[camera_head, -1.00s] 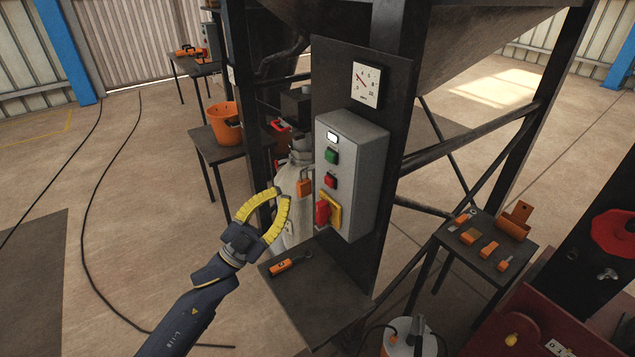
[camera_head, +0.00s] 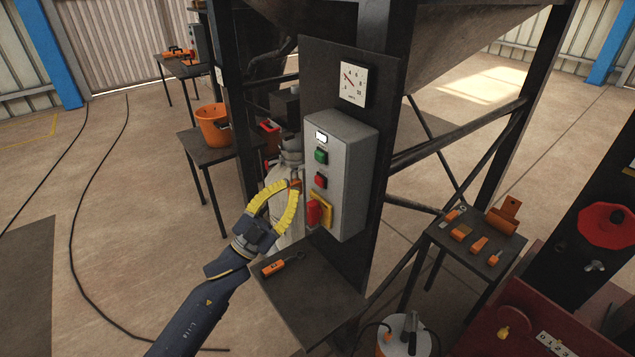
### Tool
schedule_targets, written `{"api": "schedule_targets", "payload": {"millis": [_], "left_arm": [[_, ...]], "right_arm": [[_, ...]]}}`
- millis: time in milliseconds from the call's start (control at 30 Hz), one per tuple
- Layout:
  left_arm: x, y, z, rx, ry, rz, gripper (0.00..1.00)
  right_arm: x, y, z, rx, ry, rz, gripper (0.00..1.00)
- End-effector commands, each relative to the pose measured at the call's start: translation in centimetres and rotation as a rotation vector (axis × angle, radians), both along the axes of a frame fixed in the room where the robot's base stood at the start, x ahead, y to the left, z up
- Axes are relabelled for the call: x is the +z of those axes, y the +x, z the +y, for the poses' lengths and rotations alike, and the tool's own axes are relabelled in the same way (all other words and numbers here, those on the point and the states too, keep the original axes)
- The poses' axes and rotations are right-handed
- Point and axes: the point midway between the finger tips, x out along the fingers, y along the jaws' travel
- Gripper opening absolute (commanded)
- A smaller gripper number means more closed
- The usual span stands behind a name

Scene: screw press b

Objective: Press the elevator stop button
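A grey control box (camera_head: 351,180) is mounted on a dark upright panel. Its front has a small white display (camera_head: 321,137), a green button (camera_head: 321,157) and, below that, a red button (camera_head: 321,181). Lower down is a red rotary handle (camera_head: 313,213) on a yellow plate (camera_head: 326,210). My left gripper (camera_head: 293,186) has yellow fingers whose tips appear to meet, with no object seen between them. Its tips are just left of the box front, about level with the red button and apart from it in the picture. My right gripper is out of view.
A dial gauge (camera_head: 354,84) sits above the box. A small dark table (camera_head: 315,296) below holds an orange padlock-like item (camera_head: 275,267). A pale cylinder (camera_head: 284,222) stands behind my gripper. An orange bucket (camera_head: 213,127) is on a table at left. Floor at left is mostly clear, with cables.

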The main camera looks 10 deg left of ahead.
Motion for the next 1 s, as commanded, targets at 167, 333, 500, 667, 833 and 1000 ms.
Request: {"api": "schedule_targets", "payload": {"millis": [167,333,500,667,833,1000], "left_arm": [[0.0,1.4,-1.3,0.0,0.0,0.0,0.0],[0.0,2.3,-2.1,0.0,0.0,-0.001,0.0],[0.0,2.8,-2.5,-0.001,0.001,0.0,0.0],[0.0,2.9,-2.7,-0.001,0.001,0.0,0.0],[0.0,3.0,-2.7,-0.001,0.001,0.0,0.0],[0.0,2.9,-2.7,-0.001,0.001,0.0,0.0]], "right_arm": [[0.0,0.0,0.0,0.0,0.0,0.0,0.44],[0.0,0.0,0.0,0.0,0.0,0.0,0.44],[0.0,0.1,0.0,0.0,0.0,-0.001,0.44],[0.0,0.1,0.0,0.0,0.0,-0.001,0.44],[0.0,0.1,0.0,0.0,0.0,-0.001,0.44],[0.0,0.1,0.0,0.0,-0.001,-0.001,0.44]]}}
